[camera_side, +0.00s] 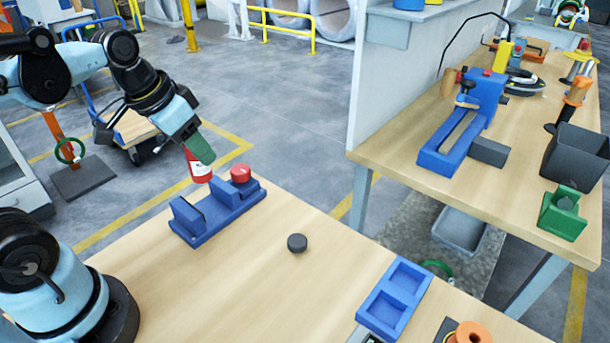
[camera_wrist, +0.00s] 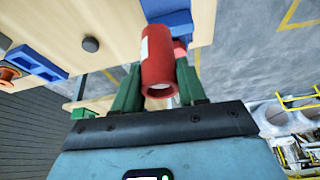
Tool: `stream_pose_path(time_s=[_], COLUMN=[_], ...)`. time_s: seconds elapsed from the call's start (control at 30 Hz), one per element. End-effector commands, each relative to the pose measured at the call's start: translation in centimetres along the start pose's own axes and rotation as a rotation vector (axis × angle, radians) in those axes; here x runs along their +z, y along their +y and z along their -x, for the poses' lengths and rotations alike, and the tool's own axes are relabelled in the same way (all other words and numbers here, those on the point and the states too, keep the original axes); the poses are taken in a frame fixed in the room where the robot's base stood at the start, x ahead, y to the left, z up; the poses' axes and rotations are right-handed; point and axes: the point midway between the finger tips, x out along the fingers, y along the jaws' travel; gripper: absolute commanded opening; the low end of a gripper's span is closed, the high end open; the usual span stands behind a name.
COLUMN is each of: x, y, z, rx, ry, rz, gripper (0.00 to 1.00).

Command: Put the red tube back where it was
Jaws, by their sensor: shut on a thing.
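The red tube (camera_side: 199,170) has a white label and is held in the air above the blue cradle. In the wrist view the red tube (camera_wrist: 158,62) sits between two green fingers, with its open end toward the camera. My gripper (camera_side: 199,150) is shut on it. The fingers show on both sides of the tube in the wrist view (camera_wrist: 157,80). The blue cradle (camera_side: 201,225) has upright blocks and stands on the table below the tube. Part of it shows behind the tube in the wrist view (camera_wrist: 176,18).
A red round piece (camera_side: 240,173) sits at the cradle's far end. A dark puck (camera_side: 297,243) lies right of the cradle. A blue two-pocket tray (camera_side: 370,312) and an orange spool (camera_side: 470,335) are near the front right.

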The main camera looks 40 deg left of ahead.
Motion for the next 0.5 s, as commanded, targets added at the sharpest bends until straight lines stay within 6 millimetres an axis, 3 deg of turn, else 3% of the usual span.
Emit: stream_pose_path(time_s=[0.3,0.5], x=[-3.9,-4.5], y=[9.8,17.3], z=[-0.7,-0.9], rx=[0.123,0.202], ry=[0.001,0.001], rz=[-0.295,-0.485], gripper=[0.09,0.09])
